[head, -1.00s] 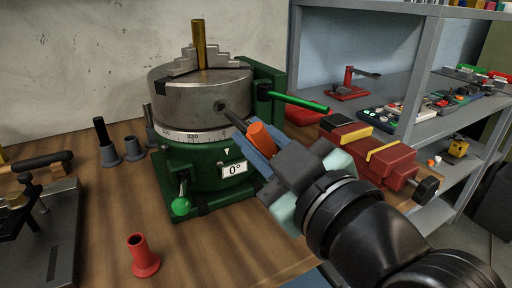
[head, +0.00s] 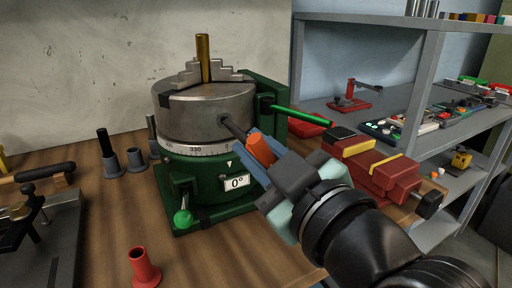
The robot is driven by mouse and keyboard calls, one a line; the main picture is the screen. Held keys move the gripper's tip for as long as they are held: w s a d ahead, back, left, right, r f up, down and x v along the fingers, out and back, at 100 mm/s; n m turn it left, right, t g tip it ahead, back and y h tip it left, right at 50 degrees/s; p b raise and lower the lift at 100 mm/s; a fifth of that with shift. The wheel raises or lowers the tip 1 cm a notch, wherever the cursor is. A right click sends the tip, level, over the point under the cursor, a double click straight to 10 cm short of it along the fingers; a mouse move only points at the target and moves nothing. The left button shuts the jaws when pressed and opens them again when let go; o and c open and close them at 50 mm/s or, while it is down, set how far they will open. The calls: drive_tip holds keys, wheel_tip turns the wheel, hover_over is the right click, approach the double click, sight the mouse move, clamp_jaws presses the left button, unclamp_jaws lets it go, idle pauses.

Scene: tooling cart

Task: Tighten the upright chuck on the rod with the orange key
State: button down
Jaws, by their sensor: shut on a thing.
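The upright chuck (head: 195,114) is a grey steel cylinder on a green rotary base (head: 178,178), with a graduated ring and a "0°" label. The brass rod (head: 203,58) stands upright between its stepped jaws (head: 184,76). My gripper (head: 260,152) comes in from the lower right and is shut on the orange key (head: 261,149). The key's dark shaft (head: 234,130) points up and left, and its tip meets the socket in the chuck's side. How deep the tip sits is hidden.
A green lever (head: 303,116) sticks out right of the chuck. A red vise (head: 372,164) stands close behind my gripper. A red holder (head: 144,268) and grey holders (head: 122,161) stand on the wooden bench. A black fixture (head: 45,240) is at left, grey shelving (head: 419,75) at right.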

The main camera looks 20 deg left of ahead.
drive_tip(key=shift+w+a, duration=0.1)
drive_tip(key=shift+a, duration=0.1)
drive_tip(key=shift+w+a, duration=0.35)
drive_tip(key=shift+a, duration=0.05)
idle(0.9)
drive_tip(key=m+p, duration=0.3)
drive_tip(key=shift+r, duration=0.35)
drive_tip(key=m+p, duration=1)
drive_tip(key=shift+m+p, duration=0.4)
drive_tip(key=m+p, duration=0.3)
drive_tip(key=shift+f+m+p, duration=0.3)
drive_tip(key=shift+m+p, duration=0.3)
drive_tip(key=shift+m, duration=0.2)
drive_tip(key=shift+s+d, duration=0.1)
drive_tip(key=shift+d, duration=0.05)
